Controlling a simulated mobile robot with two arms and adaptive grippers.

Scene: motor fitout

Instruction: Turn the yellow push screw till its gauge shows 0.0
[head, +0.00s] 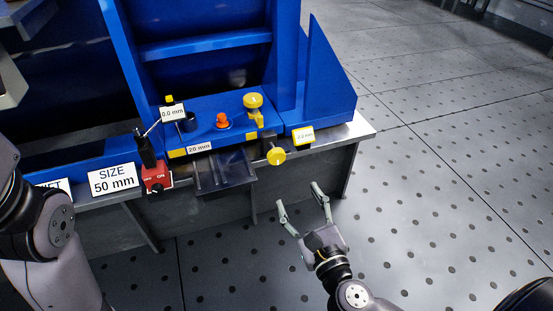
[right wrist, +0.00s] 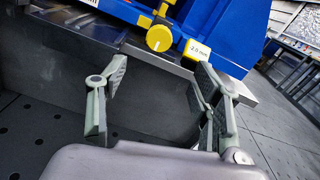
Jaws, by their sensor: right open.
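The yellow push screw (head: 276,156) has a round knob facing out from the front edge of the blue machine. Its knob also shows in the right wrist view (right wrist: 159,38), above and between my fingers. The gauge (head: 304,136) beside it, to its right, reads 2.0 mm in the right wrist view (right wrist: 198,50). My right gripper (head: 298,194) is open and empty, below and in front of the knob, apart from it. Part of my left arm shows at the left edge, but its gripper is out of view.
A second yellow knob (head: 253,100) stands on the blue bed beside an orange knob (head: 222,120). Another gauge (head: 173,113) reads 0.0 mm. A black-handled lever (head: 145,148) and a red switch box (head: 157,178) are at left. The floor in front is clear.

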